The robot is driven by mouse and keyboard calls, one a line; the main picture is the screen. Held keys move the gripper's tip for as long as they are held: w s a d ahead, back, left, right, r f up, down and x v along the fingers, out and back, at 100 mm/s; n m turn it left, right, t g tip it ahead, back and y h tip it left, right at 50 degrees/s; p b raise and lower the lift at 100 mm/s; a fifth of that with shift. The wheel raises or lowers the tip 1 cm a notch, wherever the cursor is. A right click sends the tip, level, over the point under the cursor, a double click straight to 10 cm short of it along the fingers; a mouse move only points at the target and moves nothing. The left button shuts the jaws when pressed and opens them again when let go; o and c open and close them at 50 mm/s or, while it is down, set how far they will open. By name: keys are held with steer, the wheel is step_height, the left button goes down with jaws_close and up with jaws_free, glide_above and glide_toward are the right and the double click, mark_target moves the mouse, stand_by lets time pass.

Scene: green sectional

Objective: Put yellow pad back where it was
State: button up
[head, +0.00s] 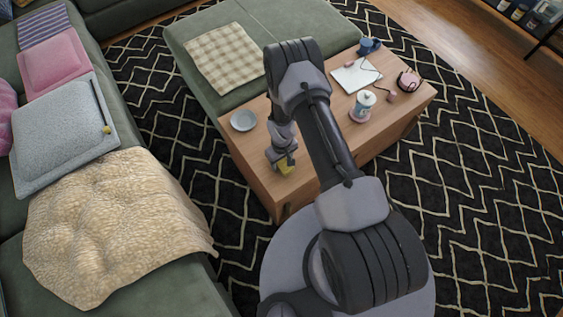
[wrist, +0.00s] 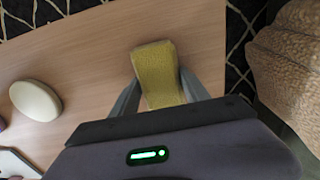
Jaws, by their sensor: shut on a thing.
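The yellow pad (wrist: 158,75) is between my gripper's two fingers in the wrist view, with its far end showing beyond them. My gripper (wrist: 160,92) is shut on it. In the head view my gripper (head: 282,156) is at the near left part of the wooden table (head: 262,178), and a bit of the yellow pad (head: 287,168) shows under it. I cannot tell whether the pad touches the tabletop.
A grey dish (head: 243,120) stands left of my gripper. A white jar (head: 362,104), notepad (head: 356,76), blue mug (head: 369,46) and pink-and-black item (head: 408,81) are farther right. A pale oval object (wrist: 35,100) lies on the table. The sofa blanket (head: 110,225) is left.

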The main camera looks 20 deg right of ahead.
steer(key=o, duration=1.2)
steer(key=shift+f, duration=0.1)
step_height(320, 180, up, 12)
steer(key=p, duration=0.5)
step_height(320, 180, up, 31)
steer(key=m+t, duration=0.3)
steer(key=m, duration=0.1)
glide_above(282, 161)
steer(key=w+a, duration=0.1)
steer(key=w, duration=0.1)
steer(key=s+a+r+m+t+y, duration=0.1)
steer(key=s+r, duration=0.3)
steer(key=r, duration=0.3)
steer(key=s+r+m, duration=0.1)
steer(key=s+r, duration=0.3)
steer(key=r, duration=0.2)
steer(key=s+r, duration=0.2)
steer(key=s, duration=0.2)
steer(key=s+a+r+m+t, duration=0.1)
steer(key=s+r, duration=0.1)
steer(key=s, duration=0.2)
steer(key=s+a+r+m+y, duration=0.1)
steer(key=s+r, duration=0.1)
steer(key=s, duration=0.3)
steer(key=shift+r+t, duration=0.25)
steer(key=shift+t, duration=0.15)
